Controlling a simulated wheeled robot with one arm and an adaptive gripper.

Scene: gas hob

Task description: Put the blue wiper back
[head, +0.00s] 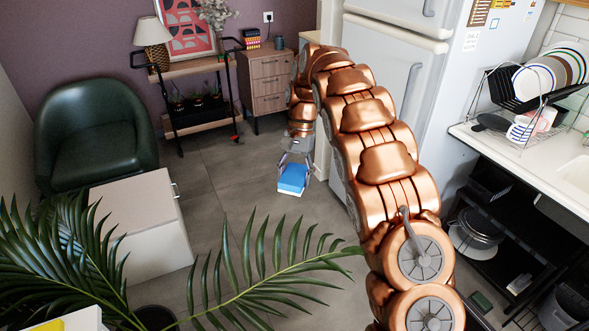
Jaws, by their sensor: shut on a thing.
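The blue wiper (292,179) is a small blue block with a pale lower edge, seen near the middle of the head view. My gripper (294,163) points down and is shut on the wiper. It holds the wiper in front of the grey tiled floor, at the end of my copper-coloured arm. The wiper's height above the floor is hard to tell from this view. The upper end of the wiper is partly hidden by the gripper fingers.
A white cabinet (145,226) and a green armchair (97,133) stand at left. Palm leaves (255,285) spread across the front. A fridge (405,75) and a counter with a dish rack (530,110) are at right. A shelf cart (197,107) stands behind. Grey floor (228,190) is free between them.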

